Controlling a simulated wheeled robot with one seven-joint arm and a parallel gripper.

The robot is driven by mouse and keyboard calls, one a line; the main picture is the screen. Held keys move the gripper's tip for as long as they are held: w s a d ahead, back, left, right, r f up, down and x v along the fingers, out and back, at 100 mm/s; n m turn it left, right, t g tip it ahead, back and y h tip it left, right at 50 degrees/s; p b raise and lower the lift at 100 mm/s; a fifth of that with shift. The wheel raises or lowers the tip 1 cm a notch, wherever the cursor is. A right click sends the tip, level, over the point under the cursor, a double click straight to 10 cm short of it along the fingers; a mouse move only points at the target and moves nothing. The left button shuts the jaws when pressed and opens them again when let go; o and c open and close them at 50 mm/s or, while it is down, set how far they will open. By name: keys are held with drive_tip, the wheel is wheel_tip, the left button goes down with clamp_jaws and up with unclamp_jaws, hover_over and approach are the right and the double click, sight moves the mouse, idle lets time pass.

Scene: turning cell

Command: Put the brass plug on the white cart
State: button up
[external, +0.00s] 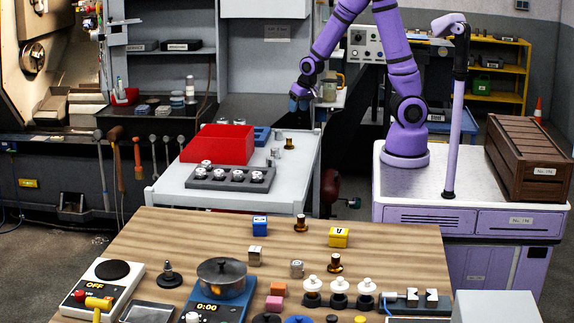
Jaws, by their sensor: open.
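Two brass plugs stand upright on the wooden table, one near its back edge (301,223) and one further forward (335,263). My gripper (298,104) is open, at the end of my purple arm, and shows above the cart's back right corner. It is small and partly blurred in this view. I see nothing held in it.
On the cart are a red bin (218,144), a grey block with several metal knobs (229,179) and a blue item (262,136). The cart's right side has bare room. Blue (260,226) and yellow (338,237) blocks and a pot (222,277) stand on the wooden table.

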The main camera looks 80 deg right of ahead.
drive_tip(key=s+a+r+n+t+y, duration=0.1)
drive_tip(key=s+a+r+n, duration=0.1)
drive_tip(key=s+a+r, duration=0.35)
drive_tip(key=s+a+r+n+y, duration=0.1)
drive_tip(key=s+a+r+n, duration=0.15)
drive_tip(key=r, duration=0.55)
drive_tip(key=s+a+r+n, duration=0.1)
drive_tip(key=s+a+r, duration=0.1)
drive_tip(key=s, duration=0.5)
drive_tip(key=s+a+r+n, duration=0.1)
drive_tip(key=s+r+n, duration=0.1)
drive_tip(key=s+r, duration=0.3)
drive_tip(key=shift+s+a+r+t, duration=0.3)
drive_tip(key=shift+s+a, duration=0.1)
drive_tip(key=shift+s, duration=0.65)
